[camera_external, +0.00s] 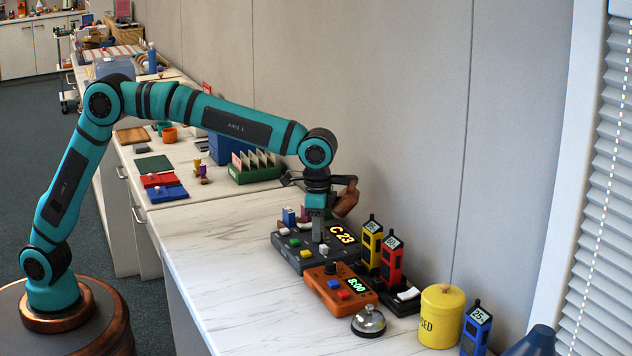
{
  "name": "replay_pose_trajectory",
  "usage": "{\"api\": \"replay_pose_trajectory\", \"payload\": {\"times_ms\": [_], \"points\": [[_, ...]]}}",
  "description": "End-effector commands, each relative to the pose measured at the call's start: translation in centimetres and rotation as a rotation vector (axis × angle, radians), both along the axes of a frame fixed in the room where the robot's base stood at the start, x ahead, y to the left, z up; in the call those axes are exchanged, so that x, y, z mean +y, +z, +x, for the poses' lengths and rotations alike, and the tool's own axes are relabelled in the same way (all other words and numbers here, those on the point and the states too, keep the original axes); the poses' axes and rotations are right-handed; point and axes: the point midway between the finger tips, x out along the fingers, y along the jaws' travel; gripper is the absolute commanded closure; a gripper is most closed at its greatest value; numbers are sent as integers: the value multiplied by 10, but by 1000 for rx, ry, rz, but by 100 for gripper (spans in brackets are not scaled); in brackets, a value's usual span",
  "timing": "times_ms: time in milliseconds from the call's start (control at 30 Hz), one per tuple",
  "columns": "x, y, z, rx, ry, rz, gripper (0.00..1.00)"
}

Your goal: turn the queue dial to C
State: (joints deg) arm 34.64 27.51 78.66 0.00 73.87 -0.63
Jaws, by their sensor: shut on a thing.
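The dark grey queue console (291,254) stands on the white counter, with several coloured buttons and a lit display (342,233) that reads "C 23". My gripper (318,232) points straight down over the middle of the console, its fingers at the top face. It is shut on the queue dial, which the fingers hide almost wholly. I cannot see the dial's pointer or its letter marks.
Close in front is an orange timer box (337,302) showing "8:00", then a silver bell (369,321). Yellow (371,240) and red (391,260) pagers stand to the right. A yellow canister (440,315) and blue pager (476,328) are nearer. The counter's left side is clear.

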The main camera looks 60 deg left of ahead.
Motion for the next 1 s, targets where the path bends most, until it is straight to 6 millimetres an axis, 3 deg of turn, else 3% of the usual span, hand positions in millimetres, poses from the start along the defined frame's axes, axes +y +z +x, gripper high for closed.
{"api": "replay_pose_trajectory", "payload": {"times_ms": [333, 800, 833, 900, 1000], "points": [[0, 1, 0, -2, -105, -2, 97], [0, 1, 1, -3, -116, -2, 97], [0, 1, 1, -3, -116, -2, 68], [0, 1, 0, -2, -116, -2, 54], [0, 1, 0, -2, -115, -1, 53]]}}
